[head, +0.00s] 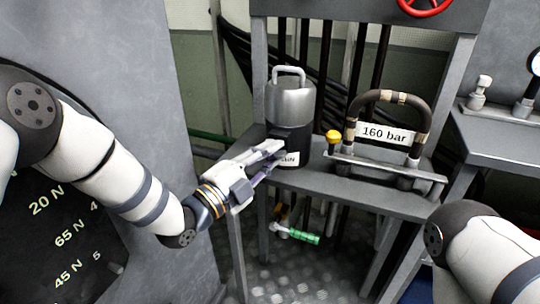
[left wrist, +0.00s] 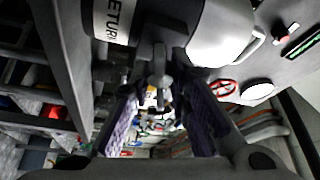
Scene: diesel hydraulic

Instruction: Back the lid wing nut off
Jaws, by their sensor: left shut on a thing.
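A grey metal canister (head: 291,101) with a wire handle on top stands on a grey bench; its darker lower part bears a white label, partly covered by my gripper. My left gripper (head: 274,156) reaches in from the left to the canister's lower left side. In the left wrist view the canister (left wrist: 223,30) and its label (left wrist: 110,20) are at the top. A small grey winged piece, the wing nut (left wrist: 160,62), lies between the two finger pads, and my left gripper (left wrist: 160,100) is shut on it. Its thread is hidden. My right gripper is out of view.
Right of the canister stand a yellow knob (head: 333,136) and a hose loop with a "160 bar" tag (head: 387,133). A green-handled valve (head: 303,237) hangs below the bench (head: 400,203). A red handwheel (head: 426,4) is at the top.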

